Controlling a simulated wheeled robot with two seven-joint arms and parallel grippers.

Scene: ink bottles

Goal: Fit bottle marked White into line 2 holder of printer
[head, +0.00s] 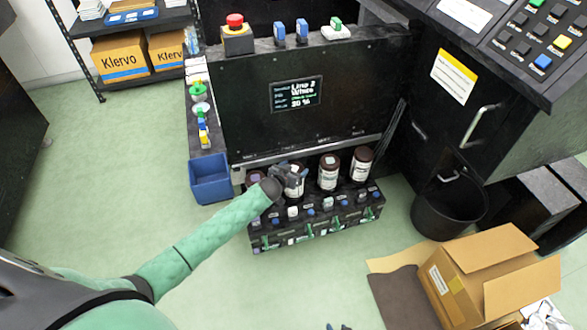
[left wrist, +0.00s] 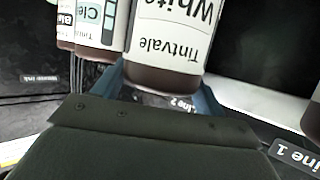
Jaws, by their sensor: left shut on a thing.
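The bottle marked White (left wrist: 175,40) is dark brown with a white label that reads White and Tintvale, upside down in the left wrist view. My left gripper (head: 285,172) is shut on it, a blue finger on each side. In the head view the bottle (head: 294,184) is partly hidden by the gripper, in the row over the black printer's (head: 290,215) holders. Whether the bottle is seated is hidden. A small tip of my right gripper (head: 340,327) shows at the bottom edge.
Other brown bottles stand close by: one (head: 256,178) at left, two (head: 328,172) (head: 362,164) at right. The printer screen (head: 297,94) reads Line 2, White, 20 %. A blue bin (head: 210,180), a black bin (head: 449,208) and an open carton (head: 480,280) stand around.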

